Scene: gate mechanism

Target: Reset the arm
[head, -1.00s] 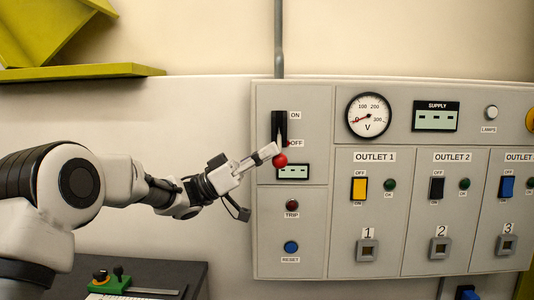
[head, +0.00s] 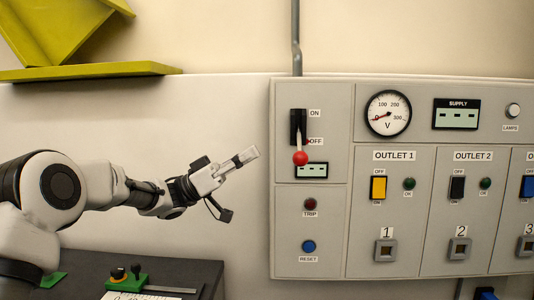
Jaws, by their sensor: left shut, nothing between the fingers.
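My left gripper (head: 247,157) is shut and empty. It stands in front of the pale wall, to the left of the grey panel and apart from it. My left arm comes in from the left edge. The panel (head: 312,225) carries a black lever switch (head: 297,124) with a red ball knob (head: 300,158), which hangs down by the OFF mark. Below it are a small display, a dark red TRIP lamp (head: 310,204) and a blue RESET button (head: 308,246). My right gripper does not show.
Outlet columns with a yellow switch (head: 378,187), a black switch (head: 457,187) and a blue switch (head: 527,186) fill the right. A voltmeter (head: 388,113) reads near zero. A dark table (head: 215,275) with a green box (head: 127,276) stands below my arm. A yellow-green shelf (head: 90,71) is upper left.

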